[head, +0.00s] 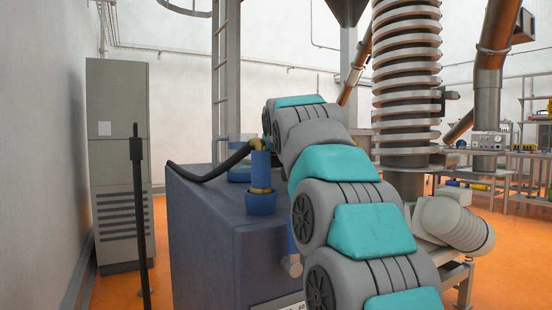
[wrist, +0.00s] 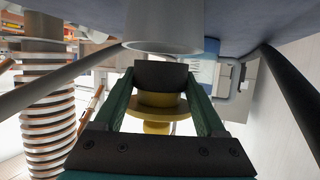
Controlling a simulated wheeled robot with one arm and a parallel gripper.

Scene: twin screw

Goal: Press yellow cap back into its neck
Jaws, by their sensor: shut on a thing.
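In the wrist view my gripper (wrist: 160,78) has its dark fingertips closed on the yellow cap (wrist: 152,104), which has a wide round flange and a narrower yellow part. A pale grey cylinder (wrist: 163,28), which looks like the neck, stands out from a dark blue-grey surface at the top of this view. In the head view my arm hides the gripper, and I cannot make out the cap or the neck there.
A blue-grey cabinet (head: 205,235) stands left of my arm. On it a blue upright fitting (head: 261,168) with yellow bands joins a black hose (head: 205,176). A ribbed column (head: 406,80) rises to the right. A thin black post (head: 139,205) stands at left.

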